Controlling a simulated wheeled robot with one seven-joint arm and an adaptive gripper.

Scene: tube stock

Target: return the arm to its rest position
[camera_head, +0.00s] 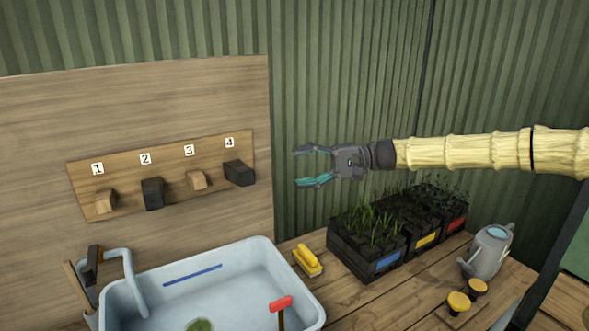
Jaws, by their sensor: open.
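My gripper (314,166) is open and empty. Its two fingers point left, the upper one grey and the lower one teal. It is held in the air in front of the green corrugated wall, above the left end of the plant trays. My arm (465,150), pale yellow and jointed, reaches in from the right edge and lies almost level. Nothing touches the fingers.
A numbered board (160,176) with wooden blocks is on the left wall. Below are a pale basin (245,252), a yellow brush (307,260), planted black trays (347,262) and a grey watering can (486,252). The air left of my gripper is clear.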

